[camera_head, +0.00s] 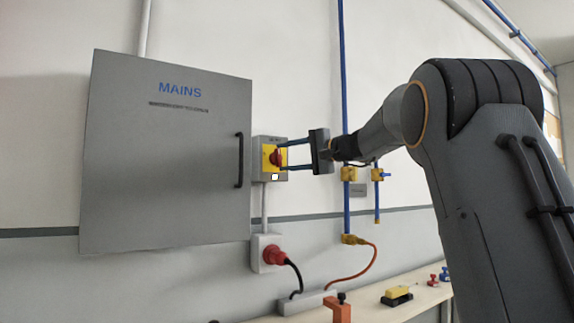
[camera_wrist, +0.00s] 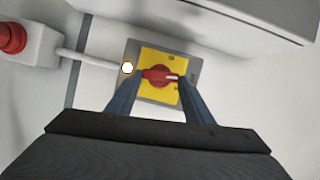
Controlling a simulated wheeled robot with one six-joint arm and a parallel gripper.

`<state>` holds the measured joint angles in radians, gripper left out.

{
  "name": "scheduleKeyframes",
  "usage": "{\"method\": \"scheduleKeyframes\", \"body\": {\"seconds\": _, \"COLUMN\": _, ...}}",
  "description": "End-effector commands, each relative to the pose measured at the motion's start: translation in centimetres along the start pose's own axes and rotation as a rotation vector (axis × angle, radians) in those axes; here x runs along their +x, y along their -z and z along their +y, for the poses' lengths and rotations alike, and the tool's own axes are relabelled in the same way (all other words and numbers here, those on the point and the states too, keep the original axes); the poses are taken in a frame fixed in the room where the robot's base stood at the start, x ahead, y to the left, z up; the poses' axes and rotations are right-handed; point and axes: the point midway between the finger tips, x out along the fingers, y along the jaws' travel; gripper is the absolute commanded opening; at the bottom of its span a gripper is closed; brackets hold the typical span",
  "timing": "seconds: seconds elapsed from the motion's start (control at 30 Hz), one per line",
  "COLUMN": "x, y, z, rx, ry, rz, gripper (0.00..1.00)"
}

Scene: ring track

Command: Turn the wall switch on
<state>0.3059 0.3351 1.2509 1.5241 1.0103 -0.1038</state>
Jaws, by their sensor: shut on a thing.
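The wall switch is a small grey box (camera_head: 257,147) with a yellow plate and a red rotary knob (camera_head: 276,158), fixed to the wall right of the mains cabinet. In the wrist view the yellow plate (camera_wrist: 150,92) faces me. The red knob (camera_wrist: 158,76) lies crosswise there, its pale pointer mark toward the right. My gripper (camera_head: 280,157) reaches in from the right with its two blue fingers at the knob. In the wrist view the gripper (camera_wrist: 162,78) has one fingertip at each end of the knob, shut on it. A small lamp (camera_wrist: 127,68) on the box looks bright white.
The grey mains cabinet (camera_head: 165,185) with a black handle stands close left of the switch. Below are a red plug (camera_head: 274,255) in a socket and a power strip (camera_head: 307,300). Blue pipes with yellow valves (camera_head: 348,174) run behind my arm. A bench holds small parts.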

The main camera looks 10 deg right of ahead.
Motion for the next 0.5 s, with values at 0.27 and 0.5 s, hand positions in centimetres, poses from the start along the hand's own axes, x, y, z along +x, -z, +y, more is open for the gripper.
{"method": "scheduleKeyframes", "body": {"seconds": 0.27, "x": 0.00, "y": 0.03, "z": 0.29, "rx": 0.101, "ry": 0.042, "rz": 0.001, "gripper": 0.24}}
{"method": "scheduleKeyframes", "body": {"seconds": 0.5, "x": -0.01, "y": 0.03, "z": 0.24, "rx": 0.129, "ry": 0.054, "rz": 0.001, "gripper": 0.24}}
